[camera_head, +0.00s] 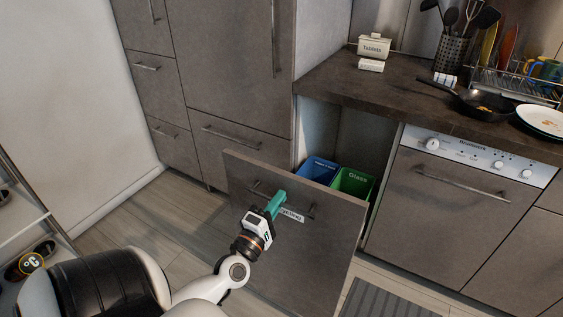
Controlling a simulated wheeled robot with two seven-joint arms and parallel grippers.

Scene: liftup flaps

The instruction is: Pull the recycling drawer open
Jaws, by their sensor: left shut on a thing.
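The recycling drawer (325,234) stands pulled out from under the counter, its dark front panel well clear of the cabinet. Behind the panel a blue bin (318,171) and a green bin (353,183) marked "Glass" show inside. A label, partly hidden by my gripper, sits on the front. My left gripper (276,201) is at the drawer's bar handle (308,211), near its middle, and is shut on it. The fingertips cover part of the handle. My right gripper is out of view.
A dishwasher (450,205) is right of the drawer. The counter (400,90) above holds a tablets box (374,47), a pan (487,105) and a plate (541,120). A grey mat (385,300) lies on the floor. Floor left of the drawer is clear.

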